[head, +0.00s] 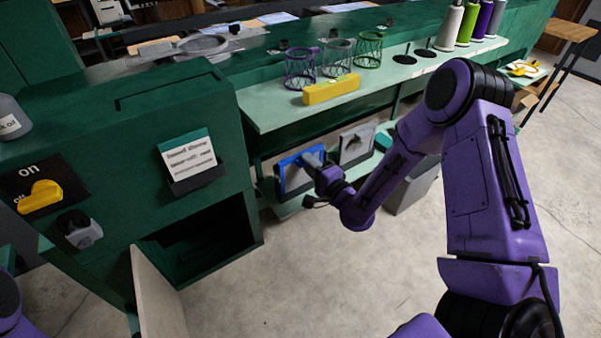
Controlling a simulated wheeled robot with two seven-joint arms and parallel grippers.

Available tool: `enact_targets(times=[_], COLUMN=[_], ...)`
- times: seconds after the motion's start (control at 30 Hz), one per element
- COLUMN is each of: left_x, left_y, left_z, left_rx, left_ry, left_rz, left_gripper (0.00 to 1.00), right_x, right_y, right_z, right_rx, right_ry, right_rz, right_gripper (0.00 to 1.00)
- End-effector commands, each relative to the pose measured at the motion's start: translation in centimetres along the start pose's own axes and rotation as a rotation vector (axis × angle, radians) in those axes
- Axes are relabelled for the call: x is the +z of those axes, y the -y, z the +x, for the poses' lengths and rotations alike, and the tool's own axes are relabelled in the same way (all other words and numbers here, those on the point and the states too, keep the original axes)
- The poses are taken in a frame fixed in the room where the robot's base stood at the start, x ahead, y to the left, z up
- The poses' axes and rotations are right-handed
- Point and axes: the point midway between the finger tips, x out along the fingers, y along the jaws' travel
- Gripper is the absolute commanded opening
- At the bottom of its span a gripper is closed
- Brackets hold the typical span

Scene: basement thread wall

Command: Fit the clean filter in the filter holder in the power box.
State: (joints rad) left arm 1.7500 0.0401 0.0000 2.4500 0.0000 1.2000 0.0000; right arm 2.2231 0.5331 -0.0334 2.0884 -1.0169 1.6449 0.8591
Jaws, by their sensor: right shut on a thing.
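My right gripper (318,166) reaches to the lower shelf under the workbench and is shut on a blue-framed filter (288,184). The filter stands upright at the left of that shelf, partly hidden by the gripper; I cannot tell if it touches the shelf. A grey-framed filter (356,146) with a dark smudge on its face stands to its right. The green power box (110,130) is at the left, with a dark opening (205,243) low in its front. The filter holder inside is too dark to make out. My left gripper is out of view.
A pale panel (158,300) stands out in front of the opening. The box carries a yellow switch knob (41,194) and a note card (188,156). Wire baskets, a yellow block (331,89) and thread cones stand on the bench. The concrete floor in front is clear.

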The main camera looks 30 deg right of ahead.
Motion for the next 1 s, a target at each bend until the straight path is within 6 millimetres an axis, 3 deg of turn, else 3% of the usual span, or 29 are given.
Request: enact_targets(times=[0.6, 1.0], left_x=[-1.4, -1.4], left_y=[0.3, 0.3], left_z=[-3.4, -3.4], left_rx=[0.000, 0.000], left_ry=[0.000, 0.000], left_rz=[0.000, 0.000], left_gripper=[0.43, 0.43], right_x=[0.0, 0.0], right_y=[4.1, 4.1], right_z=[0.0, -0.4], right_rx=[-0.001, -0.001], right_ry=[0.000, -0.001], right_rz=[0.000, 0.000], right_gripper=[0.00, 0.00])
